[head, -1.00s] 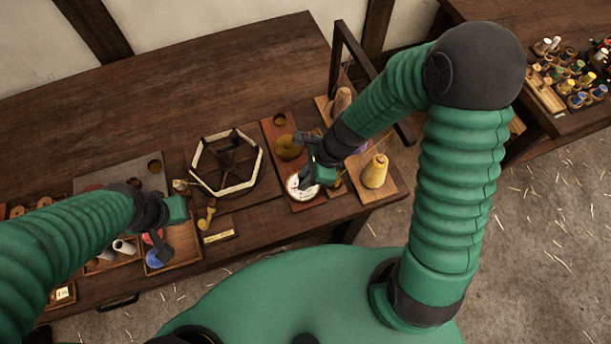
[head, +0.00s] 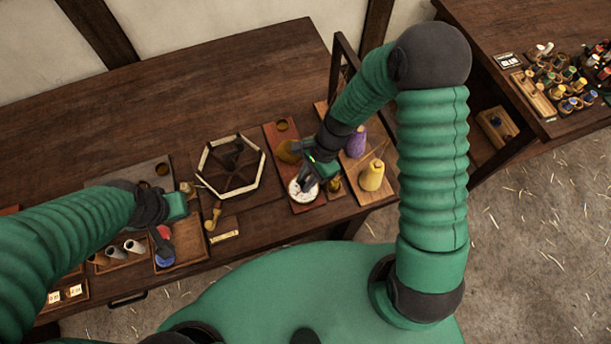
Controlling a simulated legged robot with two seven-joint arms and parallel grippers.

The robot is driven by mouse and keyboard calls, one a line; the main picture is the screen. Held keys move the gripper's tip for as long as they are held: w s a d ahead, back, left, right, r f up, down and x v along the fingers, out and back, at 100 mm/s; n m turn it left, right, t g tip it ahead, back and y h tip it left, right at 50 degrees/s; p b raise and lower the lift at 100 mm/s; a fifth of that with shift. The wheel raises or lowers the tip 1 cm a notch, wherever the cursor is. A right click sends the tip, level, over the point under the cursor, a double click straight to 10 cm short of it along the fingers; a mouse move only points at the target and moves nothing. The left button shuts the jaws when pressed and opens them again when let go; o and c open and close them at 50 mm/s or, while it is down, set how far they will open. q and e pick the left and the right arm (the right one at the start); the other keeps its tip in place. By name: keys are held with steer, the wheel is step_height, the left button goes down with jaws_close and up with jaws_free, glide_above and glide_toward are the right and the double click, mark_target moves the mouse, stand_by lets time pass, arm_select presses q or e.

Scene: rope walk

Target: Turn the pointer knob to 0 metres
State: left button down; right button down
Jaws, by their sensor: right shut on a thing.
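The white round dial (head: 294,193) sits at the near end of a reddish-brown board (head: 305,206) on the bench. My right gripper (head: 305,186) is over the dial, pointing down and shut on the pointer knob at its middle. The gripper hides the knob and part of the dial face. The pointer's direction and the dial marks are too small and covered to read. My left gripper (head: 160,242) hangs over a small wooden tray at the left, away from the dial. Its fingers are dark and I cannot tell their opening.
A hexagonal reel (head: 231,190) stands left of the dial, with a brass crank handle (head: 213,216) in front. Yellow (head: 371,177) and purple (head: 356,143) cones stand on a board to the right. A dark upright frame rises behind my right arm. The back left bench is clear.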

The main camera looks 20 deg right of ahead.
steer(key=n+p, duration=0.1)
steer(key=n+g, duration=0.1)
steer(key=n, duration=0.1)
steer(key=shift+w+r+n+h+p, duration=0.2)
steer(key=shift+n+h+p, duration=0.1)
steer(key=shift+p, duration=0.1)
steer(key=shift+f+n+g+h+p, duration=0.15)
steer(key=shift+n+g+h+p, duration=0.3)
steer(key=shift+n, duration=0.95)
steer(key=shift+w, duration=0.1)
steer(key=c, duration=1.3)
jaws_free()
steer(key=shift+a, duration=0.1)
steer(key=b+v, duration=0.1)
steer(key=v, duration=1.5)
steer(key=shift+w+d+r, duration=0.2)
steer(key=shift+w+r, duration=0.1)
